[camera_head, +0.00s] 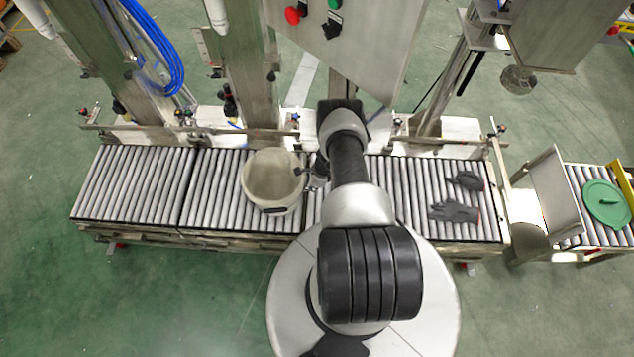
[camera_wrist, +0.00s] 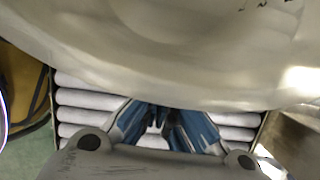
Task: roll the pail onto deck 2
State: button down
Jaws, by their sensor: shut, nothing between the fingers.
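The pail (camera_head: 273,182) is pale and open-topped. It stands upright on the second roller section from the left, with a dark handle grip at its front rim. My gripper (camera_head: 303,170) is at the pail's right side, close to its rim. In the wrist view the pail's wall (camera_wrist: 180,60) fills the upper part, right beyond my gripper (camera_wrist: 160,110). The fingers are shut and empty, with their tips at or near the wall. I cannot tell if they touch it. I see no label showing which section is deck 2.
The roller conveyor (camera_head: 135,185) runs left to right. Its left section is bare. Dark gloves (camera_head: 455,212) lie on the right section. A green lid (camera_head: 606,203) lies on a separate roller stand at the far right. Machine posts and a control box (camera_head: 350,40) stand behind.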

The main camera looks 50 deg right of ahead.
jog(key=shift+s+r, duration=0.1)
jog(key=shift+s, duration=0.15)
